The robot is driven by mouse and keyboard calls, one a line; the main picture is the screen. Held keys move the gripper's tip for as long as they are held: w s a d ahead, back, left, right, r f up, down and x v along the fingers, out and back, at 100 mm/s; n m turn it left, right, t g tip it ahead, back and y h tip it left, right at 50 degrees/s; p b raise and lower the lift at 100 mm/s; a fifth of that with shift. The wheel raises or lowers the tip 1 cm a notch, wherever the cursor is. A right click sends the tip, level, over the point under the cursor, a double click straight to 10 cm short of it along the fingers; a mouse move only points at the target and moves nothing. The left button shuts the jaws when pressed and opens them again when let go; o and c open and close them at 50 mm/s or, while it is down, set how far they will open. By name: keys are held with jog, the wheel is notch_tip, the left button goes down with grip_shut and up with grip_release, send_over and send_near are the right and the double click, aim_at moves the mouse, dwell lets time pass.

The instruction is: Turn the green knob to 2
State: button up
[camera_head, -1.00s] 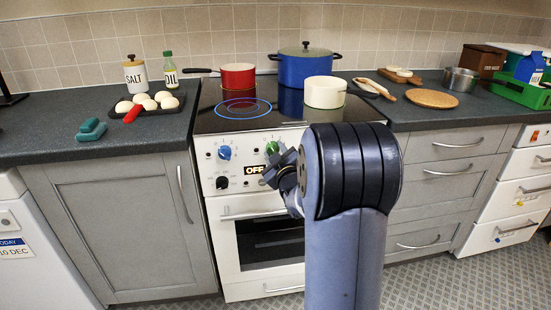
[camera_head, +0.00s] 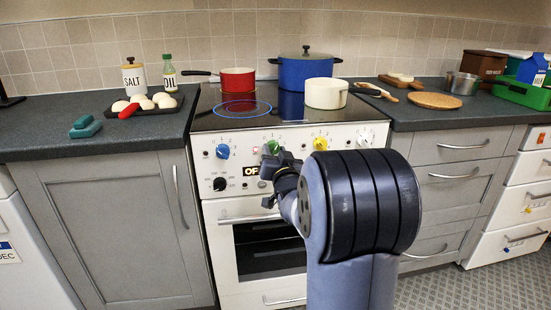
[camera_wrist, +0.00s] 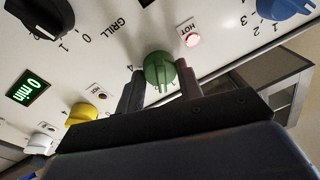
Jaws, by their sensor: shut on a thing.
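The green knob (camera_head: 273,147) is on the front panel of the white stove, between the blue and yellow knobs. My gripper (camera_head: 271,160) is at this knob, reaching in from the lower right. In the wrist view the green knob (camera_wrist: 159,68) sits between the two dark fingers of my gripper (camera_wrist: 160,84), one on each side. The jaws are shut on it. A 4 is printed beside the left finger. The other marks around the knob are partly hidden, and I cannot tell which number it points to.
The blue knob (camera_head: 223,151) is to the left, the yellow knob (camera_head: 320,143) to the right, and a black knob (camera_head: 220,184) lower left. A red pan (camera_head: 238,80), blue pot (camera_head: 304,70) and cream pot (camera_head: 325,93) stand on the stove top.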

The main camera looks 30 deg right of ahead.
jog(key=shift+m+h+b, duration=0.3)
jog(key=shift+m+b, duration=0.2)
jog(key=shift+m, duration=0.8)
jog(key=o, duration=1)
jog(key=p+v, duration=0.1)
jog(key=v, duration=0.9)
jog(key=shift+s, duration=0.4)
jog(key=shift+w+a, duration=0.1)
jog(key=shift+w, duration=0.05)
jog(key=b+x, duration=0.1)
jog(key=x, duration=0.9)
jog(key=shift+w, duration=0.35)
jog(key=shift+s, duration=0.1)
